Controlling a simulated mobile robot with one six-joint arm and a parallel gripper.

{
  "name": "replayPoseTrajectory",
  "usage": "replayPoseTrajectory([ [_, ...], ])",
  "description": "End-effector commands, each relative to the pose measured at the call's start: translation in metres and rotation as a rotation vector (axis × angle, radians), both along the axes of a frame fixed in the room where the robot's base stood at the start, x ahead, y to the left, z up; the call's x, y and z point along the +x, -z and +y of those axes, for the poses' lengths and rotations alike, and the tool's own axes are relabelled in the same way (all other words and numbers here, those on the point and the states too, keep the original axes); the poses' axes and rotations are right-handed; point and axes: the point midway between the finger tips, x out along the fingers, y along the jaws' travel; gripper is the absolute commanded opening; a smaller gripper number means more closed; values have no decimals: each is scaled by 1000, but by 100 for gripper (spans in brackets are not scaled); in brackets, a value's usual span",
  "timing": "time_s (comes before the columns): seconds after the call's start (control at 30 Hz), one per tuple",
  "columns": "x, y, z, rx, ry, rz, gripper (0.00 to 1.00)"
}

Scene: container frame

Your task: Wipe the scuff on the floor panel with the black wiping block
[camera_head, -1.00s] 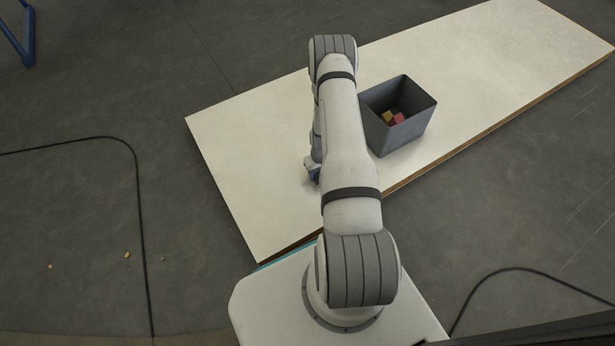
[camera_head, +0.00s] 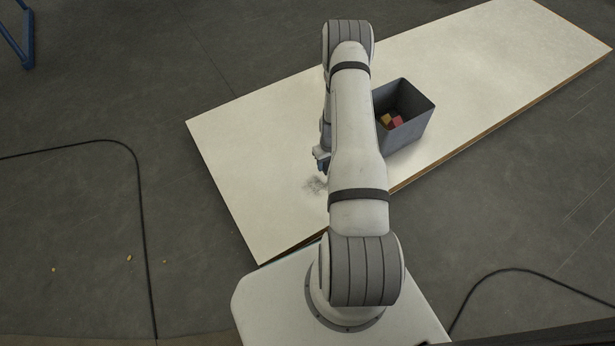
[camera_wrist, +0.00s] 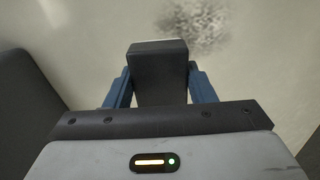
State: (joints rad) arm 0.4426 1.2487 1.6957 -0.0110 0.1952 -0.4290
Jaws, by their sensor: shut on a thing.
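The black wiping block (camera_wrist: 158,68) is held between the blue fingers of my gripper (camera_wrist: 160,88) in the wrist view. The scuff (camera_wrist: 192,25) is a dark speckled smudge just beyond the block, toward the upper right in that view. In the head view the scuff (camera_head: 315,185) lies on the pale floor panel (camera_head: 245,150), left of my arm. My gripper (camera_head: 322,164) shows there partly, just above the scuff in the picture; my arm hides the block. I cannot tell whether the block touches the panel.
A grey open bin (camera_head: 412,130) with a few red and yellow blocks (camera_head: 392,121) stands on the panel right of my arm. Black cables (camera_head: 143,220) lie on the dark floor. The panel's left part is clear.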

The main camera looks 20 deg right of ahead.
Motion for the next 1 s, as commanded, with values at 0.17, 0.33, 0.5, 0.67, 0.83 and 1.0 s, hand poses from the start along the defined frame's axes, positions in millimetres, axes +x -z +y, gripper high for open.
replayPoseTrajectory([
  [0.17, 1, -17, 2, 0, -4, -1, 25],
  [0.33, 1, -21, 4, 0, -6, 0, 25],
  [0.5, 2, -21, 5, 0, -7, 0, 25],
  [0.67, 2, -21, 5, 0, -9, 0, 25],
  [0.83, 16, -46, 15, -2, -12, -6, 25],
  [1.0, 45, -117, 49, -3, -17, -12, 25],
])
